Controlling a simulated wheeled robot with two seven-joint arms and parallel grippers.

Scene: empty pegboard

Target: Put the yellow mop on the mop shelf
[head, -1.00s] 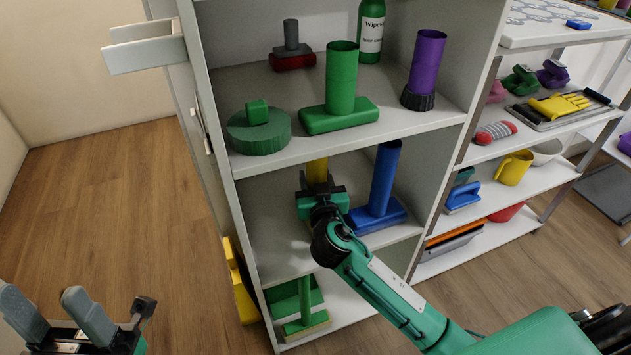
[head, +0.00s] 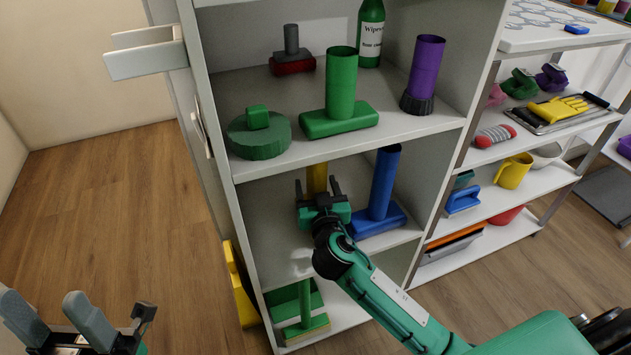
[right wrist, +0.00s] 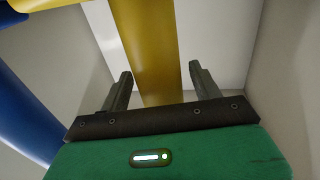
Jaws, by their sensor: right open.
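The yellow mop (head: 317,178) stands upright on the shelf's middle board as a yellow cylinder; its lower part is hidden behind my right gripper in the head view. My right gripper (head: 318,186) is open, in front of the mop, with its fingers pointing into the shelf. In the right wrist view the yellow mop (right wrist: 152,50) shows between and beyond the two spread fingers (right wrist: 160,82); I see no finger touching it. My left gripper (head: 42,303) is open and empty at the lower left, over the floor. The mop shelf (head: 275,220) is the grey-white unit.
A blue mop (head: 384,185) stands just right of the yellow one. Above are a green mop (head: 341,85), a purple brush (head: 426,65), a round green brush (head: 258,135) and a bottle (head: 371,30). Green items (head: 305,305) fill the bottom board. A side rack (head: 540,180) stands right.

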